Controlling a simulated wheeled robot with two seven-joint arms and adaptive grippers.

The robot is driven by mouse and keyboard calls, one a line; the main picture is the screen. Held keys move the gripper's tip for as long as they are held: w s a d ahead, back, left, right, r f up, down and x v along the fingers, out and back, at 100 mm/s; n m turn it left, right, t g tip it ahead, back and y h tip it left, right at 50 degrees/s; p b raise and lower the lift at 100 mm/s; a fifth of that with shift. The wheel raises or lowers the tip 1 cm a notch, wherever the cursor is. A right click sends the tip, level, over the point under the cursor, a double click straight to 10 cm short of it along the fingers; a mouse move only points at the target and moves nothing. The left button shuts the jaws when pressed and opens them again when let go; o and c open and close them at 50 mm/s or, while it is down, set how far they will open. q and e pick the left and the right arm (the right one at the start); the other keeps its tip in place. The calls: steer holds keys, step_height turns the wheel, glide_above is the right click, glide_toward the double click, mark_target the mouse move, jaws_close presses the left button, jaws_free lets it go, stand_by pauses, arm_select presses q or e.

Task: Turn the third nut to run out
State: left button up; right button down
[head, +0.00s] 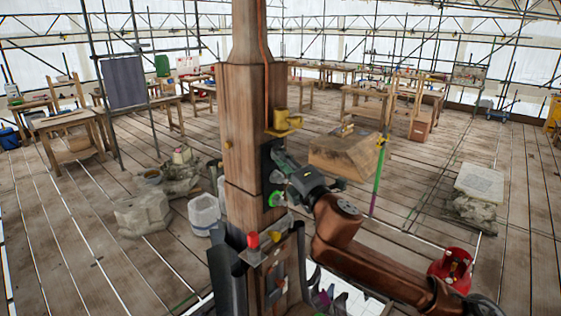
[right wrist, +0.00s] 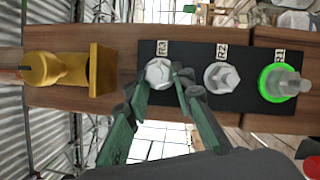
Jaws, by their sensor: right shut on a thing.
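A tall wooden post (head: 245,130) stands upright in front of me, with a black plate (right wrist: 190,52) on its side. The plate carries a row of three hex nuts labelled R1, R2 and R3. The R3 nut (right wrist: 158,72) is silver and sits at the end towards the yellow fitting. The R2 nut (right wrist: 221,76) is in the middle, and the R1 nut (right wrist: 290,84) has a bright green ring around it. My right gripper (right wrist: 161,83) is shut on the R3 nut, its two green fingers on either side. My right gripper (head: 283,178) partly hides the plate in the head view. My left gripper is not in view.
A yellow fitting (head: 284,122) juts from the post just above the plate. Stone blocks (head: 145,214), a white bucket (head: 204,213) and a red gas bottle (head: 453,269) stand on the plank floor. Workbenches and scaffolding are further back.

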steer(key=shift+d, duration=0.1)
stand_by(0.4)
steer(key=c, duration=1.7)
jaws_free()
steer(key=shift+w, duration=0.1)
steer(key=shift+o, duration=0.2)
steer(key=v, duration=1.2)
steer(key=shift+f, duration=0.1)
